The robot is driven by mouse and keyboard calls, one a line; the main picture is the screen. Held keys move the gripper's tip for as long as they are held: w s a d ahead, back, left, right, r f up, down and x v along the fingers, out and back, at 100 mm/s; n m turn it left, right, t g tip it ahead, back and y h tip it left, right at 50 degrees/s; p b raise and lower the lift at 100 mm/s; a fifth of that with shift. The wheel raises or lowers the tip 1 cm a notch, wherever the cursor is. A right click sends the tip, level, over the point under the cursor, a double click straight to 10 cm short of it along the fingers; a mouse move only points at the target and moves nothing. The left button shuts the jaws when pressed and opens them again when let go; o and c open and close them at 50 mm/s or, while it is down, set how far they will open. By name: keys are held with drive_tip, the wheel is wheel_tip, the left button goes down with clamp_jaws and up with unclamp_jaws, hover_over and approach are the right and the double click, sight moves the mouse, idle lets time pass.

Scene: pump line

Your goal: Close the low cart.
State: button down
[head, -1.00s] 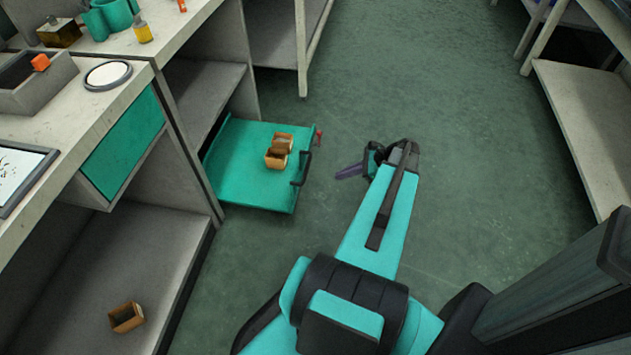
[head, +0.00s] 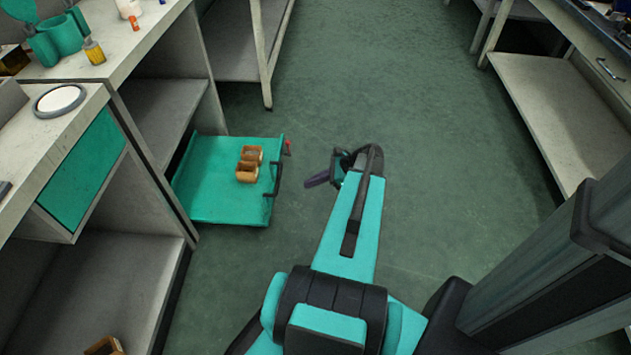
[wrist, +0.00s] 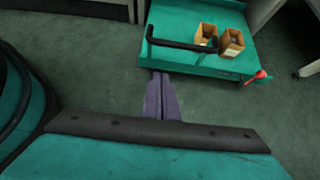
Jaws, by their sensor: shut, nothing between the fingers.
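The low cart (head: 215,190) is a flat teal platform near the floor, sticking out from under the left bench. Its black handle (head: 277,180) is on its right edge, and a red knob (head: 287,147) sits at the far corner. In the wrist view the cart (wrist: 185,62) and its black handle (wrist: 180,43) are just ahead of the fingers. My gripper (head: 308,184) has purple fingers, shut and empty. It is right of the handle with a gap of floor between. In the wrist view the fingertips (wrist: 161,75) point at the cart's front edge.
Two small brown open boxes (head: 247,172) stand on the cart. The left bench (head: 150,35) has open shelves and a teal drawer front (head: 85,170). Another brown box (head: 104,346) is on its lower shelf. The floor (head: 420,150) between the benches is clear.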

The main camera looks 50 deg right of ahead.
drive_tip(key=w+a+f+b, duration=0.3)
drive_tip(key=w+a, duration=0.1)
drive_tip(key=w, duration=0.3)
drive_tip(key=shift+w+a+f, duration=0.2)
drive_tip(key=shift+w+a, duration=0.1)
drive_tip(key=shift+a, duration=0.1)
drive_tip(key=shift+w+r, duration=0.1)
drive_tip(key=shift+w, duration=0.05)
